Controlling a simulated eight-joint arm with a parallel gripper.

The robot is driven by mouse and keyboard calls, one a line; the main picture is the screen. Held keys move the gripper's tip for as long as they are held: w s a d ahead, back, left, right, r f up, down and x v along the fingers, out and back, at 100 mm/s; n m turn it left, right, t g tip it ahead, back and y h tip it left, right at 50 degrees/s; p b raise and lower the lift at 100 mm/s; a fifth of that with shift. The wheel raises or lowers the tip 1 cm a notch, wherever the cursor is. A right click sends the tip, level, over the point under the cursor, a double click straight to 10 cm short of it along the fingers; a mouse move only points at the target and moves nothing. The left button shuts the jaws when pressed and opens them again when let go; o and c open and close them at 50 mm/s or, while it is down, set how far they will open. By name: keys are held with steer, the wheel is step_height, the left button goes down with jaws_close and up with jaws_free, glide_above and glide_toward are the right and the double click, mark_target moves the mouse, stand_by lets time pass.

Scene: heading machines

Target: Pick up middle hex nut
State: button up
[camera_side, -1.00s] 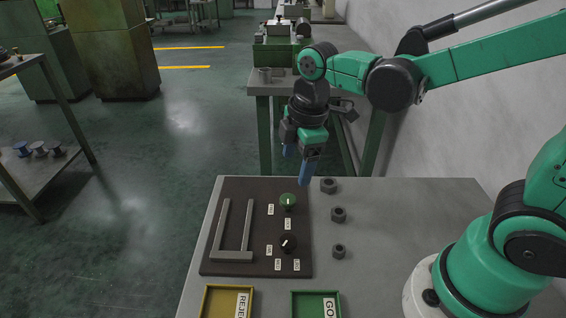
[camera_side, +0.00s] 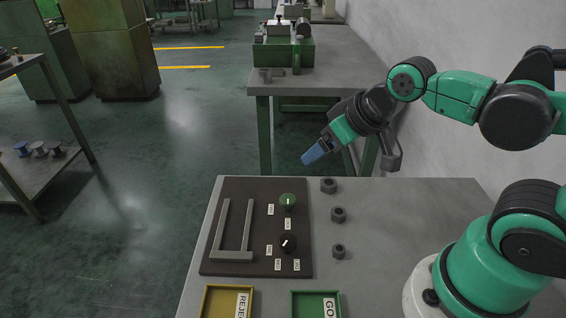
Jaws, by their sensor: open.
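Three dark hex nuts lie in a column on the grey table (camera_side: 420,230), right of the brown panel. The middle hex nut (camera_side: 338,214) sits between the far nut (camera_side: 328,185) and the near nut (camera_side: 339,251). My gripper (camera_side: 312,155) is above the table's far edge, up and behind the nuts, with its blue fingertips pointing left and downward. It is open, touches no nut, and holds nothing that I can see. The gap between its fingers is hard to see from this side.
The brown panel (camera_side: 222,266) carries a grey U-shaped bracket (camera_side: 248,230), a green knob (camera_side: 288,200) and a black knob (camera_side: 287,243). A yellow REJECT tray (camera_side: 207,300) and a green GO tray (camera_side: 294,300) are at the front. The table's right middle is clear.

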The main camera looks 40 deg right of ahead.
steer(key=m+g, duration=0.6)
steer(key=m, duration=0.2)
glide_above(339, 211)
steer(key=f, duration=0.7)
steer(key=shift+w+a+f, duration=0.1)
steer(key=shift+w+a, duration=0.05)
steer(key=shift+w, duration=0.05)
steer(key=shift+s+f+m+g, duration=0.25)
steer(key=shift+f+m+g, duration=0.25)
steer(key=shift+g, duration=0.1)
steer(key=shift+f, duration=2.7)
jaws_close()
